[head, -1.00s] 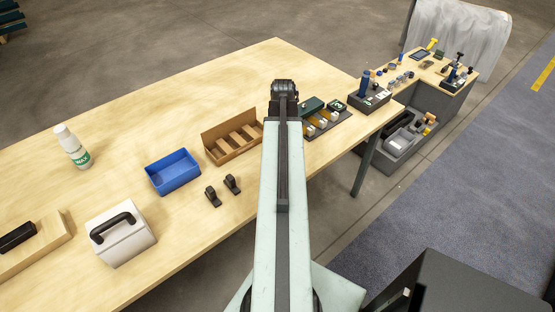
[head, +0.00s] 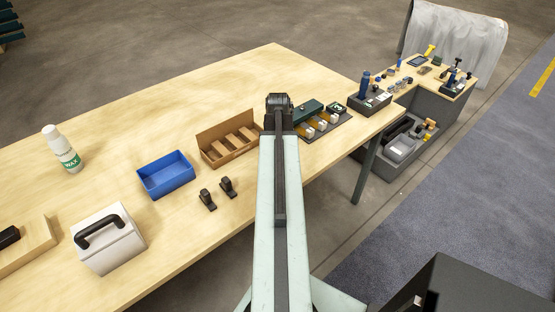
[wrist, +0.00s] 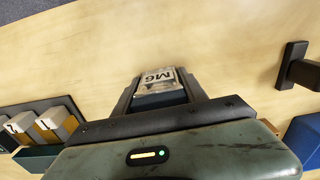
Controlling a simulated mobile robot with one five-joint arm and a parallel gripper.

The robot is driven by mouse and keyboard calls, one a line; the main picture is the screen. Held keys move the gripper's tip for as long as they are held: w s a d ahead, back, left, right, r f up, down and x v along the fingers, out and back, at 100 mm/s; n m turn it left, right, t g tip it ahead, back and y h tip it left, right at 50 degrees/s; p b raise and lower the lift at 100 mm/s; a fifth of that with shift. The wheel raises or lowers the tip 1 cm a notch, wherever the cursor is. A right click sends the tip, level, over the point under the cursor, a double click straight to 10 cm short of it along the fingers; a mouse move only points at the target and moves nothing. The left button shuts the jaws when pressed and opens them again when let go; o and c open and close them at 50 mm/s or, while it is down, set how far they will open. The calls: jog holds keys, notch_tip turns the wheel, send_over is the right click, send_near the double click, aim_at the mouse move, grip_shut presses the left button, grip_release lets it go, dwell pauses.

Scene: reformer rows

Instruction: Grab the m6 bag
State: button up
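The M6 bag (wrist: 158,77) shows in the wrist view as a small pale packet with a black "M6" label that reads upside down. My gripper (wrist: 160,78) has its two dark fingers apart, one along each side of the bag. No clear gap shows between fingers and bag, but I cannot tell whether they press on it. Whether the bag touches the wooden table (wrist: 230,35) is also unclear. In the head view my arm hides the bag and the fingers.
A dark tray with numbered blocks (head: 321,121) lies right of my arm. Left are a cardboard tray (head: 229,139), two black brackets (head: 216,193), a blue bin (head: 166,175), a white case (head: 108,239) and a wax bottle (head: 63,148). The table's far part is clear.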

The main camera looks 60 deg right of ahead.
jog(key=c, duration=0.3)
notch_tip(320, 180, up, 10)
jog(key=p, duration=1)
jog(key=shift+r, duration=0.15)
